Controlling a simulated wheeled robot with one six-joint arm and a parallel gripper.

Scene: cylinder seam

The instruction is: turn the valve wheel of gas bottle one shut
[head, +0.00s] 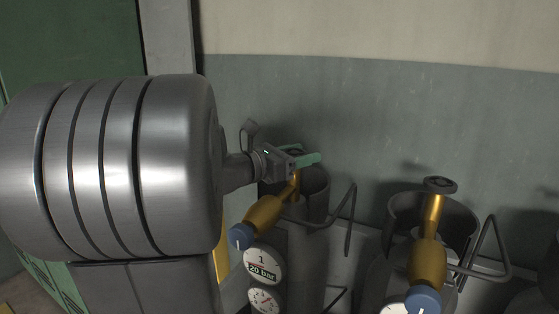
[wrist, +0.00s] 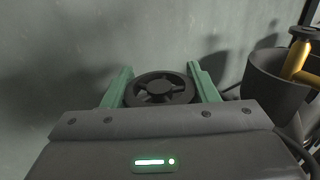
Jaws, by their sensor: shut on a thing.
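The dark valve wheel of gas bottle one (wrist: 160,90) lies between the two green fingers of my gripper (wrist: 160,74) in the wrist view. The fingers close on it from left and right. In the head view my gripper (head: 307,155) reaches in from the left at the top of bottle one, and its fingers mostly hide the wheel. My arm hides part of bottle one (head: 296,262).
A second gas bottle stands to the right, with its own valve wheel (head: 440,185), brass valve (head: 426,258) and grey collar (head: 404,208). Bent metal bars (head: 350,220) stick up between the bottles. A grey wall (head: 380,120) rises close behind.

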